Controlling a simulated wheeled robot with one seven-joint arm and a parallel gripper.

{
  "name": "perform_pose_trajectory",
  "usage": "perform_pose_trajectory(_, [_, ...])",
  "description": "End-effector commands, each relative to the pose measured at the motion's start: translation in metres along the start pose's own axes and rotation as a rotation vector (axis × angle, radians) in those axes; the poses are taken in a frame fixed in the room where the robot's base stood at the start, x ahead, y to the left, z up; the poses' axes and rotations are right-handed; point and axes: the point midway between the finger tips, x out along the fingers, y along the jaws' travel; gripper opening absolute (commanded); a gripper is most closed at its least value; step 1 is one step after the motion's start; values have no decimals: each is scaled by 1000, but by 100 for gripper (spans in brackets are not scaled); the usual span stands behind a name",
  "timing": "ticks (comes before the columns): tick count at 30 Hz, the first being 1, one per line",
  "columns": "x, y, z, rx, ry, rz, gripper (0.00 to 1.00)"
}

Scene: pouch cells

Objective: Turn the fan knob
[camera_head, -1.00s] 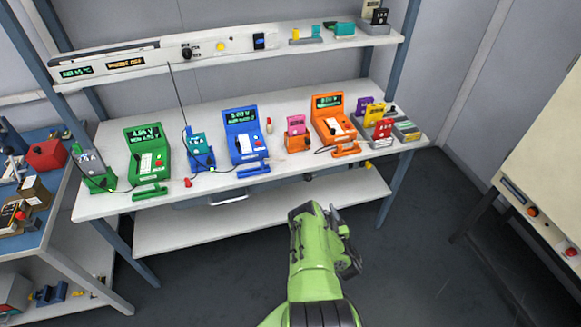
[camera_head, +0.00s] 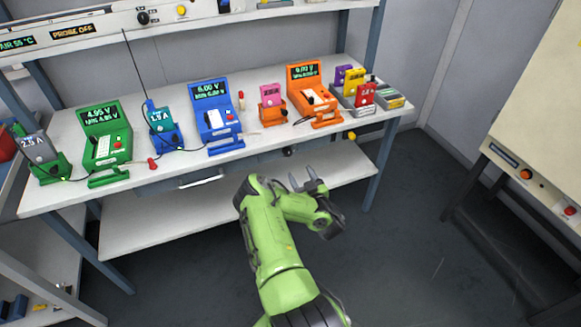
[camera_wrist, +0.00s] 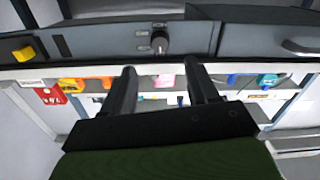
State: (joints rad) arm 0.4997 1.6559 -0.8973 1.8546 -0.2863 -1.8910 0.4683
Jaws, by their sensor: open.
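A black knob (camera_head: 288,151) sits on the dark panel under the bench's front edge. It also shows in the wrist view as a dark round knob (camera_wrist: 160,40) with small marks beside it, too small to read. My gripper (camera_head: 308,181) is open and empty in front of the bench, below and near this knob. In the wrist view the two fingertips (camera_wrist: 160,70) are apart, with the knob just beyond them, roughly centred on the gap. Another black knob (camera_head: 143,18) is on the white upper shelf panel; its labels are unreadable.
A yellow knob (camera_head: 350,135) is right of the under-bench knob, and a drawer handle (camera_head: 200,181) is left of it. Coloured meters, including an orange one (camera_head: 312,92), stand on the bench above. A lower shelf (camera_head: 150,222) lies beneath. The floor at right is clear.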

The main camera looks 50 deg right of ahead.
Motion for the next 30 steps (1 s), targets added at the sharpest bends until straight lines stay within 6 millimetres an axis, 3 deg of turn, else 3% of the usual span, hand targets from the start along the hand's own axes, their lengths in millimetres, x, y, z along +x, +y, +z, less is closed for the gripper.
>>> perform_pose_trajectory(6, [56, -1, 0, 2, 8, -2, 59])
perform_pose_trajectory(10, [81, 0, 0, 1, 5, -1, 59])
perform_pose_trajectory(15, [96, 0, -1, 1, 2, 0, 59])
perform_pose_trajectory(22, [96, 1, -2, 0, 1, 0, 59])
perform_pose_trajectory(30, [96, 0, -2, 1, 1, 0, 18])
